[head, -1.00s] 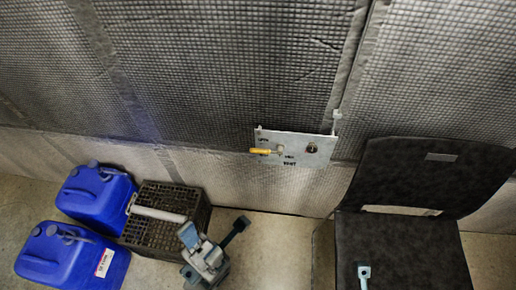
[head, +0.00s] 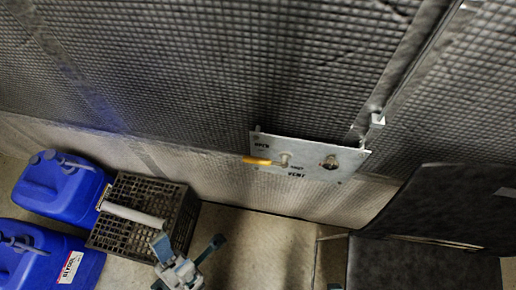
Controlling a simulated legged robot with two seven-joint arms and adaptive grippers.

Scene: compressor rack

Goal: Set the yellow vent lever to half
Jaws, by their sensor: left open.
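The vent panel (head: 318,175) is a grey metal plate on the quilted wall, marked "OPEN" and "VENT", with a smaller label too blurred to read surely. The yellow vent lever (head: 257,161) points left from its pivot on the panel's left half, close to level in the picture. My left gripper (head: 189,243) is open and empty, below and left of the lever, well apart from it, in front of the black crate. Of my right gripper, only a small tip seems to show at the bottom edge; its jaws are hidden.
A round fitting (head: 329,163) sits right of the lever on the panel. Blue jerrycans (head: 62,187) and a black crate (head: 183,211) with a pale bar stand at left. A dark seat (head: 425,265) stands at lower right. Floor between crate and seat is clear.

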